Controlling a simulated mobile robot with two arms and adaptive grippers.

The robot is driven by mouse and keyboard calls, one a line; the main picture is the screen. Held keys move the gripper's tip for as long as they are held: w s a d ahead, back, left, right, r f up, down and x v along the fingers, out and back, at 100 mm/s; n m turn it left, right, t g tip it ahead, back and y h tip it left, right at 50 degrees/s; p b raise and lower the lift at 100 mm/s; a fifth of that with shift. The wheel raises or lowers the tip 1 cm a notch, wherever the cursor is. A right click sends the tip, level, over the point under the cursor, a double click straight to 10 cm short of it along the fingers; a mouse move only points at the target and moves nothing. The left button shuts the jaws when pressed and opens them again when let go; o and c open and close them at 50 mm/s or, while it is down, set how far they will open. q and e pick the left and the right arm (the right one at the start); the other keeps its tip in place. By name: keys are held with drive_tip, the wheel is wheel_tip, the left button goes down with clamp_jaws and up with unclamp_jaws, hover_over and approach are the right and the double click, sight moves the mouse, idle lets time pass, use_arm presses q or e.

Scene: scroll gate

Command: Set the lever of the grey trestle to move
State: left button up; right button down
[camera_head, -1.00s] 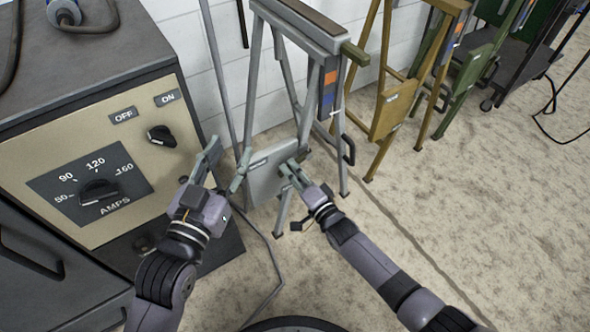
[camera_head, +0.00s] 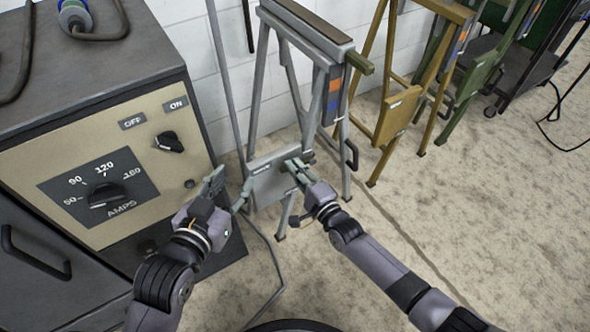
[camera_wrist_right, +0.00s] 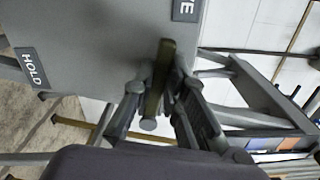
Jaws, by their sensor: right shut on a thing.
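The grey trestle (camera_head: 307,38) stands against the wall, with a grey plate (camera_head: 266,188) low between its legs. In the right wrist view the plate carries a HOLD label (camera_wrist_right: 32,67) at left and a partly cut-off label ending in E (camera_wrist_right: 186,8) at the top. The olive lever (camera_wrist_right: 164,62) projects from the plate between my right fingers. My right gripper (camera_head: 292,165) is shut on it; it also shows in the wrist view (camera_wrist_right: 160,95). Which label the lever points at is unclear. My left gripper (camera_head: 231,184) is open and empty, left of the plate.
A welding machine (camera_head: 97,183) with dials stands close on the left, beside my left arm. An ochre trestle (camera_head: 397,118) and a green trestle (camera_head: 467,82) stand to the right, with a dark cart (camera_head: 530,60) behind. The floor (camera_head: 480,220) at front right is clear.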

drive_tip(key=c, duration=1.6)
unclamp_jaws()
drive_tip(key=v, duration=1.2)
